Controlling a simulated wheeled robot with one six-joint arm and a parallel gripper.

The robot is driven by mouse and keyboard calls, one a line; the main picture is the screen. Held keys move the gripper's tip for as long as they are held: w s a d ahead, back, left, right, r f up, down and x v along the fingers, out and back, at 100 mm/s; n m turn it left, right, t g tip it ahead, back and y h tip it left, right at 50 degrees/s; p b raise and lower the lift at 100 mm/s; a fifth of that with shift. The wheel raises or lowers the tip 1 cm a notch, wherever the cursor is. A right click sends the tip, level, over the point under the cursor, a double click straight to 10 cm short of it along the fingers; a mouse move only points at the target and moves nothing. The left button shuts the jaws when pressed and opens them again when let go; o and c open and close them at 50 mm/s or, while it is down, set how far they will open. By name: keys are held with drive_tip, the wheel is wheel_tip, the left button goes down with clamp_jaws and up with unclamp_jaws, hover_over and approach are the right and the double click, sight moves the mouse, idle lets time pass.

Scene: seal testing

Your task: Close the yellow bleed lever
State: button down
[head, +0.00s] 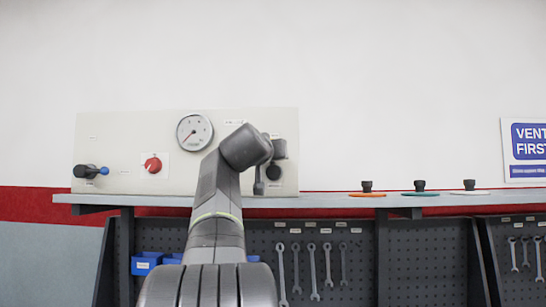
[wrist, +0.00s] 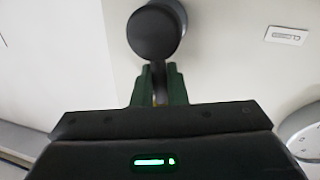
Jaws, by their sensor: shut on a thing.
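My gripper (wrist: 159,72) is at the test panel (head: 110,130). In the wrist view its two dark green fingers are shut on a thin lever (wrist: 158,88), right beside a round dark valve hub (wrist: 154,34). Only a narrow strip of the lever shows between the fingers. In the head view my arm and wrist cover most of this spot, and the fingertips are hard to make out. A label reading CLOSED (wrist: 286,35) is on the panel near the hub.
Orange (head: 367,194), green (head: 419,193) and white (head: 470,192) discs with dark knobs lie on the shelf. Wrenches hang below.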

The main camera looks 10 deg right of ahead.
drive_tip(key=a+n, duration=0.1)
drive_tip(key=n, duration=0.2)
drive_tip(key=a+f+n+t+b, duration=0.1)
drive_tip(key=n, duration=0.2)
drive_tip(key=a+f+n+b, duration=0.1)
drive_tip(key=n, duration=0.2)
drive_tip(key=shift+w+t+y, duration=0.3)
drive_tip(key=shift+t+y, duration=0.1)
drive_tip(key=n, duration=0.2)
drive_tip(key=f+n, duration=0.1)
drive_tip(key=a+n+t+y, duration=0.1)
drive_tip(key=n, duration=0.1)
drive_tip(key=shift+w+f+n+b, duration=0.1)
drive_tip(key=shift+f+n+b, duration=0.1)
drive_tip(key=shift+n+b, duration=0.15)
drive_tip(key=shift+f+n+y, duration=0.3)
drive_tip(key=shift+f+n, duration=0.05)
drive_tip(key=shift+n, duration=0.75)
drive_tip(key=shift+f+n+y, duration=0.3)
drive_tip(key=shift+f+n, duration=0.05)
drive_tip(key=shift+n, duration=0.7)
drive_tip(key=shift+w+f, duration=0.1)
drive_tip(key=c, duration=1.5)
unclamp_jaws()
drive_tip(key=shift+a, duration=0.1)
drive_tip(key=shift+c, duration=0.2)
drive_tip(key=b+v, duration=0.4)
drive_tip(key=v, duration=1)
